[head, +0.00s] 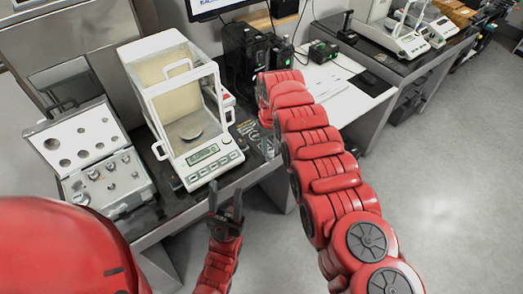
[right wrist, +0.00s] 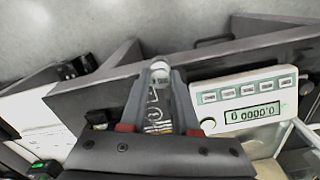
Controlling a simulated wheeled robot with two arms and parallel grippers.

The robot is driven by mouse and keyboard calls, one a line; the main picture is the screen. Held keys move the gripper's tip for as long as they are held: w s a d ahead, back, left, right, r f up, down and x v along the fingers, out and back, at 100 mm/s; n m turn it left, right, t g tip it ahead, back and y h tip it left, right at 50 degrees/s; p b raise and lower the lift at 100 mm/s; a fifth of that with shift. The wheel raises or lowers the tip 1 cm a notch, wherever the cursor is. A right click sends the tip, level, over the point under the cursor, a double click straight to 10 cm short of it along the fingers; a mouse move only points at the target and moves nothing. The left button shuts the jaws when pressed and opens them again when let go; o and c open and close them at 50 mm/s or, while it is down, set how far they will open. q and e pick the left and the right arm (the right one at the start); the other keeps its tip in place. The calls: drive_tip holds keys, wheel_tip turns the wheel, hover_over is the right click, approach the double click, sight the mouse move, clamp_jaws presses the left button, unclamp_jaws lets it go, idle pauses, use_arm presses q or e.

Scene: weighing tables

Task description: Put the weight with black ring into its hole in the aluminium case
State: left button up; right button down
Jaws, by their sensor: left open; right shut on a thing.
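The aluminium case (head: 124,205) lies open on the table at the left in the head view, with several silver weights in its holes and its lid tilted up behind. My right gripper (right wrist: 160,76) is shut on a small silver weight (right wrist: 159,66) at its fingertips, in the right wrist view. I cannot make out a black ring on it. In the head view my right arm largely hides this gripper, near the table's front edge, right of the balance. My left gripper (head: 226,203) is open and empty, low in front of the balance and right of the case.
A glass-walled balance (head: 190,172) with a round pan (head: 191,131) stands right of the case; its display also shows in the right wrist view (right wrist: 252,114). Black boxes (head: 245,55) and a monitor stand behind. The floor at right is clear.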

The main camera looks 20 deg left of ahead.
drive_tip(key=shift+w+d+r, duration=0.1)
drive_tip(key=shift+w+d, duration=0.2)
drive_tip(key=shift+d, duration=0.25)
drive_tip(key=shift+m, duration=0.5)
drive_tip(key=shift+w+d+r, duration=0.45)
drive_tip(key=shift+d+r, duration=0.1)
drive_tip(key=shift+d, duration=0.25)
drive_tip(key=shift+w+d+r, duration=0.45)
drive_tip(key=shift+d+r, duration=0.05)
drive_tip(key=shift+d, duration=0.25)
